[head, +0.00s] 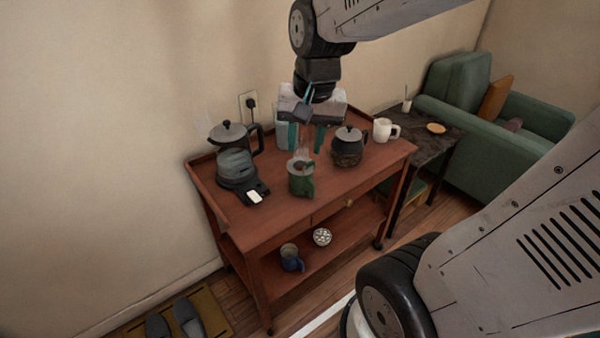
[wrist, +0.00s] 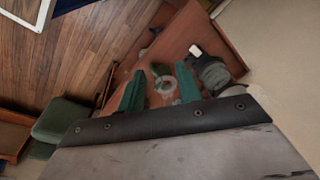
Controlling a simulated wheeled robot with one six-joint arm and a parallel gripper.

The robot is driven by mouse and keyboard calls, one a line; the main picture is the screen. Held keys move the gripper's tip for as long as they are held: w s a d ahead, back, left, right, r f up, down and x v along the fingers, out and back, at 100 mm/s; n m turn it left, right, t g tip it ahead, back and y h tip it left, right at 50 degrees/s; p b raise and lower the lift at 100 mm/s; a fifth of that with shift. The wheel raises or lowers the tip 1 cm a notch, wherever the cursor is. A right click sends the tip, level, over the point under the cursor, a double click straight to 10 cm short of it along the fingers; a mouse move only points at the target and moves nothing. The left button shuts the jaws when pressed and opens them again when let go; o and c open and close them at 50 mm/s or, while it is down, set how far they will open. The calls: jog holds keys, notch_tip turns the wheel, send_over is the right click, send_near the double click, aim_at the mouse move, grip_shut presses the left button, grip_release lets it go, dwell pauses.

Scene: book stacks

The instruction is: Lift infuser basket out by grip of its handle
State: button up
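A green mug (head: 301,183) stands on the top of the wooden cart. A grey and dark piece (head: 300,163) shows at its mouth; I cannot make out the infuser basket's handle. My gripper (head: 306,150) is above the mug, pointing down, with its two teal fingers apart and nothing seen held. A faint pale haze lies between the fingers and the mug. In the wrist view, my gripper (wrist: 160,72) has its fingers either side of a pale round rim (wrist: 165,85), which appears to be at the mug's mouth.
On the cart top (head: 268,228), an electric kettle (head: 236,160) stands left and a dark teapot (head: 347,148) stands close right. A white mug (head: 384,130) is at the far right. The cart's front strip is clear. A green armchair (head: 470,130) stands beyond a side table.

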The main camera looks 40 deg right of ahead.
jog(key=w+d+f+m, duration=0.4)
jog(key=w+d+f, duration=0.1)
jog(key=w, duration=0.2)
jog(key=m, duration=0.6)
send_over(311, 162)
jog(key=s, duration=0.2)
notch_tip(311, 162, down, 9)
jog(key=shift+m, duration=0.3)
jog(key=f, duration=0.2)
jog(key=w+f, duration=0.1)
jog(key=f, duration=0.1)
jog(key=w+f, duration=0.1)
jog(key=f, duration=0.2)
jog(key=shift+w+f, duration=0.15)
jog(key=shift+f, duration=0.2)
jog(key=shift+c, duration=0.2)
grip_shut()
